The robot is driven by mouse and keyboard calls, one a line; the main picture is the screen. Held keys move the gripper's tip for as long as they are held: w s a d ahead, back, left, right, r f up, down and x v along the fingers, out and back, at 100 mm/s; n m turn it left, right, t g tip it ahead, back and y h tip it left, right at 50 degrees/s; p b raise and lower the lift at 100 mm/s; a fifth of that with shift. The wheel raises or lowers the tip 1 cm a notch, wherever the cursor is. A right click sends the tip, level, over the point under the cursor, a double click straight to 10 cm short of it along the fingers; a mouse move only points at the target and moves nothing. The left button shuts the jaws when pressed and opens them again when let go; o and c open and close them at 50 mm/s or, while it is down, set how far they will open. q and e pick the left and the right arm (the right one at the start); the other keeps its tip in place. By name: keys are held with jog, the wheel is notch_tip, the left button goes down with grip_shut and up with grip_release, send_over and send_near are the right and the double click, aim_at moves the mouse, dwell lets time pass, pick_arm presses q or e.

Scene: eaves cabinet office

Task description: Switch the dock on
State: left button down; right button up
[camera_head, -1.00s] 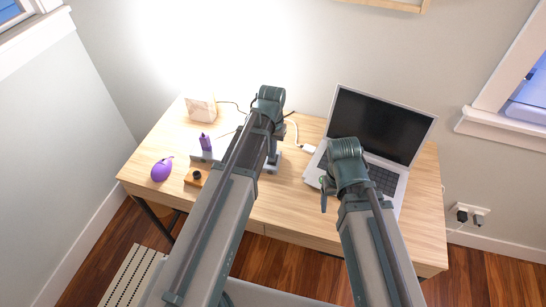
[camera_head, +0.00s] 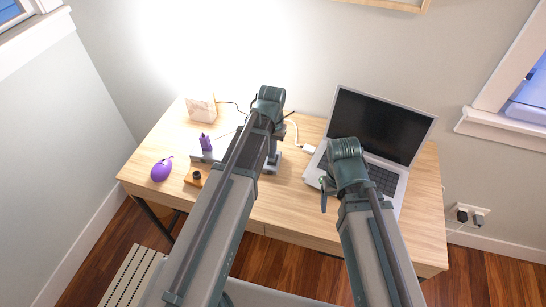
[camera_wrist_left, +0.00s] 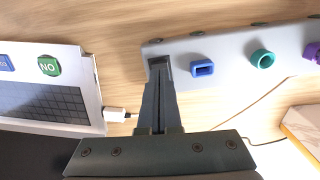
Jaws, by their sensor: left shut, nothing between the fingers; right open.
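A long grey plate (camera_wrist_left: 225,85), which looks like the dock, lies on the desk. In the wrist view it carries a dark square piece at its left end, a blue rectangular ring (camera_wrist_left: 202,68), a teal round ring (camera_wrist_left: 262,59) and a purple piece (camera_wrist_left: 313,52). My left gripper (camera_wrist_left: 158,64) is shut and empty, its tips over or against the dark square; contact cannot be told. My right gripper (camera_head: 326,188) is open and empty by the laptop's front left corner.
The open laptop (camera_head: 385,125) stands at the right, with a white cable plug (camera_head: 308,149) beside it. A purple rounded object (camera_head: 161,170), an orange block (camera_head: 195,177) with a black knob and a pale lamp-like box (camera_head: 201,107) are at the left. Bare desk lies along the front.

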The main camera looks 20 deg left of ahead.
aim_at(272, 161)
pick_arm(q)
jog(key=shift+f+b, duration=0.9)
pick_arm(e)
jog(key=shift+f, duration=0.9)
pick_arm(q)
jog(key=shift+r, duration=0.15)
pick_arm(e)
jog(key=shift+r, duration=0.2)
pick_arm(q)
notch_tip(272, 161, up, 7)
jog(key=p, duration=0.7)
pick_arm(e)
notch_tip(272, 161, up, 7)
jog(key=shift+f, duration=0.15)
pick_arm(q)
jog(key=shift+d, duration=0.1)
jog(key=s+d+m+y, duration=0.1)
jog(key=s+d+m, duration=0.2)
jog(key=s+d, duration=0.7)
jog(key=s, duration=0.4)
jog(key=shift+s+d, duration=0.15)
